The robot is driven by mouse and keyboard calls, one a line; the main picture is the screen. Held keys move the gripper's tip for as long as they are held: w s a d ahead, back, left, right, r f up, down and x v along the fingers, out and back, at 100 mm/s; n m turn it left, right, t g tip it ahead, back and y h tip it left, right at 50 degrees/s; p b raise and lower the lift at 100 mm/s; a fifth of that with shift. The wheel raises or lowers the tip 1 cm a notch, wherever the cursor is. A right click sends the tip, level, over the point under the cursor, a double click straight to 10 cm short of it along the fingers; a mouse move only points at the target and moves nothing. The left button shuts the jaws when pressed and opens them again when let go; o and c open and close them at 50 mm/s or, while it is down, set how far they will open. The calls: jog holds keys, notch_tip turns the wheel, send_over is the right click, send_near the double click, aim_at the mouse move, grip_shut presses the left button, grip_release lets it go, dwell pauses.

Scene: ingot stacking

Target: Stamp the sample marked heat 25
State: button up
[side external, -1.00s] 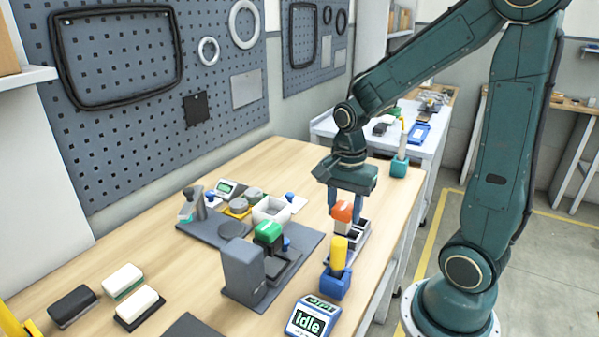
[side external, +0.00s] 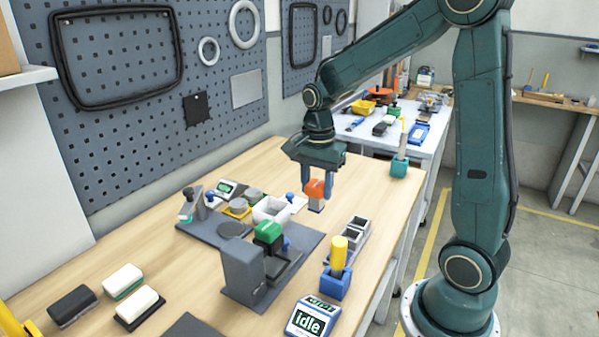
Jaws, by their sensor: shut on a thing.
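My gripper (side external: 318,186) is shut on an orange-topped stamp (side external: 316,189), held upright in the air above the bench. The stamp has a dark lower block; its underside is hidden. Below and to the right is a grey holder with open slots (side external: 355,233). To the left on a dark base plate are round grey samples (side external: 239,206), one on a yellow piece, and a white open box (side external: 270,210). Any heat numbers on the samples are too small to read.
A grey press with a green top (side external: 268,233) stands in front. A yellow-handled tool sits in a blue holder (side external: 335,284), near a display reading "idle" (side external: 313,316). White and black blocks (side external: 122,281) lie at front left. The bench (side external: 290,155) is clear behind my gripper.

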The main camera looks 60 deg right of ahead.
jog(key=w+d, duration=0.4)
jog(key=w, duration=0.8)
jog(key=w+d+f, duration=0.1)
jog(key=w+d, duration=0.3)
jog(key=w, duration=0.9)
jog(key=shift+w, duration=0.2)
jog(key=shift+f, duration=0.15)
jog(key=shift+f, duration=2.85)
jog(key=shift+f, duration=0.6)
jog(key=shift+r, duration=0.1)
notch_tip(320, 180, up, 7)
dwell(0.4)
jog(key=shift+d, duration=0.1)
dwell(0.7)
